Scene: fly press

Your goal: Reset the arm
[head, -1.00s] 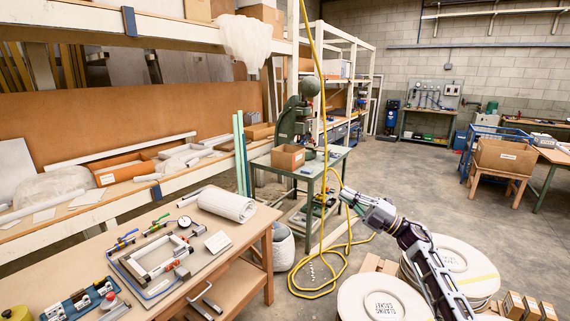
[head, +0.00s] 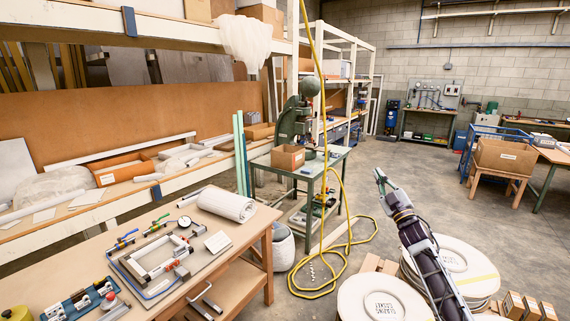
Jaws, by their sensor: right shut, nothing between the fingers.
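The green fly press (head: 293,122) with its round ball weight (head: 309,87) stands on a green metal table (head: 318,168) in the middle distance. Its handle is too small to make out. My right gripper (head: 379,176) is shut and empty, held up over the open floor right of the press table and well apart from it. My right arm comes in from the bottom right. My left gripper is not in view.
A cardboard box (head: 288,157) sits on the press table. A yellow hose (head: 322,225) hangs down and loops on the floor. Round stacks of gaskets (head: 380,300) stand at lower right, near my right arm. A workbench (head: 240,247) with tools fills the lower left.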

